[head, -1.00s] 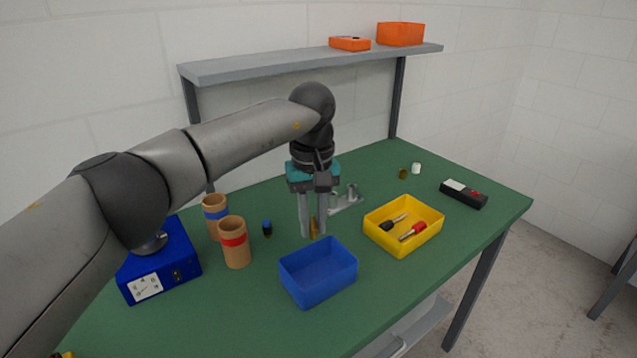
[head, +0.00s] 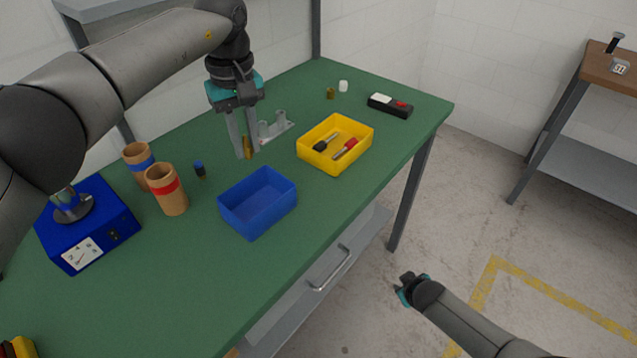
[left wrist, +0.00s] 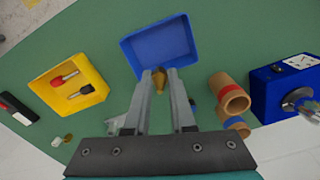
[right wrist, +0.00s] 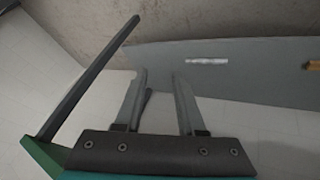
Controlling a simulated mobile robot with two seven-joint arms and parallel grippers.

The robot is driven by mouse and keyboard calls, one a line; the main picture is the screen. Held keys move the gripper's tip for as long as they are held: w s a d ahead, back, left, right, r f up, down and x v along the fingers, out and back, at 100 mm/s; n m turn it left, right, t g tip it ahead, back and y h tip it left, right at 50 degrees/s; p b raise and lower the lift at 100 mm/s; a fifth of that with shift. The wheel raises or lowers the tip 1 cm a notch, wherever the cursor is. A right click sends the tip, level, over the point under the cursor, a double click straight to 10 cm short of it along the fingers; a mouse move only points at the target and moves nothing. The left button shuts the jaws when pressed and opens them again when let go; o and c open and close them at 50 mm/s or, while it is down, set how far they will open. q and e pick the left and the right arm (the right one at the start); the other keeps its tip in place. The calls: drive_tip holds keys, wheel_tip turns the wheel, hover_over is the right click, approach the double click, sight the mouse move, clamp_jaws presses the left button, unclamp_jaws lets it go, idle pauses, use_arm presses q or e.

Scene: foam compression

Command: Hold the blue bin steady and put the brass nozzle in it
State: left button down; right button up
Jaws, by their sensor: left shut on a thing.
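The blue bin (head: 258,204) is an open, empty tray on the green table, and it also shows in the left wrist view (left wrist: 160,48). My left gripper (head: 246,155) points down just behind the bin, shut on the brass nozzle (head: 248,147). The nozzle shows between the fingers in the left wrist view (left wrist: 172,82), outside the bin near its wall. My right gripper (head: 400,291) is low, in front of the table and away from the bin. In the right wrist view its fingers (right wrist: 158,75) are apart with nothing between them.
A yellow bin (head: 337,147) with red and black tools stands right of the blue bin. Two cardboard tubes (head: 168,190) and a blue box (head: 88,225) stand to the left. A grey fixture (head: 272,127) is behind the gripper. The table's front edge is clear.

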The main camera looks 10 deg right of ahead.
sight(281, 176)
drive_tip(key=w+d+r+t+h, duration=0.1)
drive_tip(key=w+d+r+t, duration=0.15)
drive_tip(key=w+r, duration=0.85)
drive_tip(key=w+d+r+t, duration=0.25)
drive_tip(key=w+r, duration=0.45)
drive_tip(key=r, duration=0.7)
drive_tip(key=a+r+n+y, duration=0.1)
drive_tip(key=a, duration=0.3)
drive_tip(key=s+a+r+t+y, duration=0.1)
drive_tip(key=a+r+y, duration=0.1)
drive_tip(key=a, duration=0.3)
drive_tip(key=a+r+n+y, duration=0.1)
drive_tip(key=a+y, duration=0.1)
drive_tip(key=a, duration=0.3)
drive_tip(key=shift+s+a+r+n, duration=0.2)
drive_tip(key=shift+r+n, duration=0.1)
drive_tip(key=shift+r, duration=0.05)
drive_tip(key=s+a+r+n+g+y, duration=0.15)
drive_tip(key=s+a+y, duration=0.4)
drive_tip(key=a, duration=0.55)
drive_tip(key=shift+m+t, duration=0.25)
drive_tip(key=x, duration=1.1)
drive_tip(key=shift+a, duration=0.1)
clamp_jaws()
